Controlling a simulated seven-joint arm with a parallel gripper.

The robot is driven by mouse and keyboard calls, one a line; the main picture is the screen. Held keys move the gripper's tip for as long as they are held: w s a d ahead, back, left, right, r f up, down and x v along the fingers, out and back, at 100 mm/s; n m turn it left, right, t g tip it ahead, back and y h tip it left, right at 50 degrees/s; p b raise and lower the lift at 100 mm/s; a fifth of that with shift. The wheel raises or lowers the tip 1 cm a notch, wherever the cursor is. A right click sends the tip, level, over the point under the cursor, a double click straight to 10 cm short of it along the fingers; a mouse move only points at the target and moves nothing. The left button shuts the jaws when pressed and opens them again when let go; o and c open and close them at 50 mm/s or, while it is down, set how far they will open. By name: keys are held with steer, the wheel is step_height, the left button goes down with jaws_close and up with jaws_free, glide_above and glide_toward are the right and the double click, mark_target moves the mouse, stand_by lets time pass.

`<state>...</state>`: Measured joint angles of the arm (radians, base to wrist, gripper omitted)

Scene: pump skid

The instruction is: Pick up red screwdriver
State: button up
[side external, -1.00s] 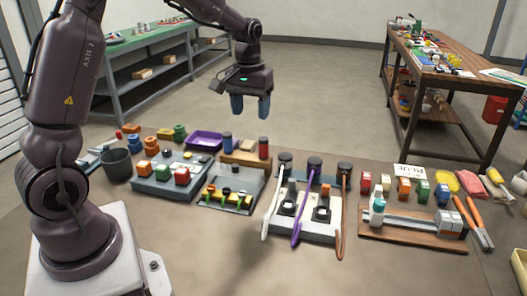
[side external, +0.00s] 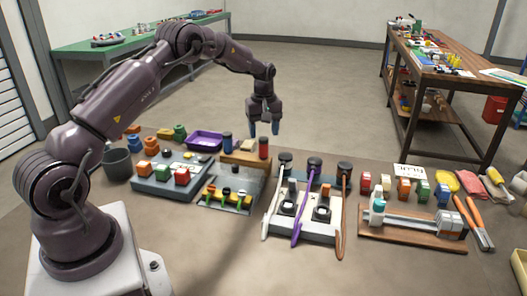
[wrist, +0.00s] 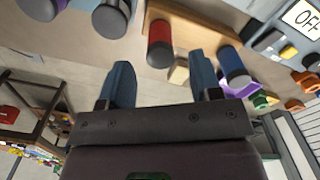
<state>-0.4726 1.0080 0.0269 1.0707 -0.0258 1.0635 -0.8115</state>
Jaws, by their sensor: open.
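A red upright cylinder with a dark top (side external: 264,148) stands at the right end of a wooden block (side external: 243,160). It looks like the handle of the red screwdriver; no shaft shows. In the wrist view the red handle (wrist: 160,42) lies ahead of the space between my fingers. My gripper (side external: 264,128) is open and empty, pointing down, just above the red handle in the side view. Its blue fingers (wrist: 163,80) are apart in the wrist view. I cannot tell the exact gap between fingers and handle.
A similar blue cylinder (side external: 227,143) stands at the block's left end. A pale block (side external: 246,145) sits between them. A purple tray (side external: 204,141) is behind to the left. The floor behind is clear.

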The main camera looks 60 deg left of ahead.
mark_target(264, 139)
step_height(264, 139, down, 6)
steer(key=shift+f, duration=0.25)
steer(key=shift+c, duration=0.2)
steer(key=c, duration=1)
